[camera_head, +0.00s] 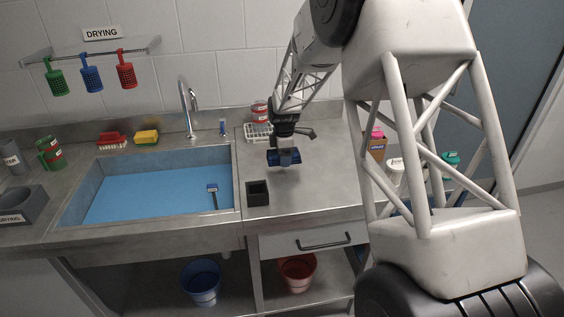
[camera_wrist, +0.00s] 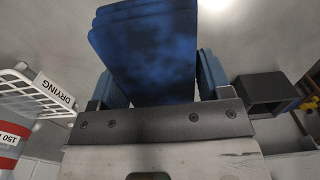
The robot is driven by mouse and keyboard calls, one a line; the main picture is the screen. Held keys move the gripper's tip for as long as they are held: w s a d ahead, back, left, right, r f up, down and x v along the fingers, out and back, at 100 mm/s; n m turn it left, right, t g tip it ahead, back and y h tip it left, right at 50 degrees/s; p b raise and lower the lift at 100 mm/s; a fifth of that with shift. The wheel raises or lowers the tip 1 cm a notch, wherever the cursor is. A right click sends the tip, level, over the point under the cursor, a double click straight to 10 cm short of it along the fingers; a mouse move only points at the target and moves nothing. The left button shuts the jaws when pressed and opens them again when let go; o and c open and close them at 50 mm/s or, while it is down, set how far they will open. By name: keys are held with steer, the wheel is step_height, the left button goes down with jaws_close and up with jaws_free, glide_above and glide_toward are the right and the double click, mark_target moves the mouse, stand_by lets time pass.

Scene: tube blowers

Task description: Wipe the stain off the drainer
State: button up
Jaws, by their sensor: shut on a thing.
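My gripper (camera_head: 285,158) is over the steel drainer (camera_head: 318,185), right of the sink. It is shut on a folded dark-blue cloth (camera_wrist: 150,50), which fills the space between the blue fingers in the wrist view and has darker patches. In the head view the cloth is small and hard to tell from the fingers. Whether it touches the drainer, I cannot tell. I make out no stain on the visible drainer; the cloth, gripper and my arm hide parts of it.
A white wire rack (camera_head: 258,132) and a red-labelled can (camera_head: 260,113) stand behind the gripper. A dark open box (camera_head: 257,193) stands by the sink edge. The blue-bottomed sink (camera_head: 160,193) is to the left. Containers (camera_head: 376,145) stand at right.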

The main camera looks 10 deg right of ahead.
steer(key=shift+r, duration=2.25)
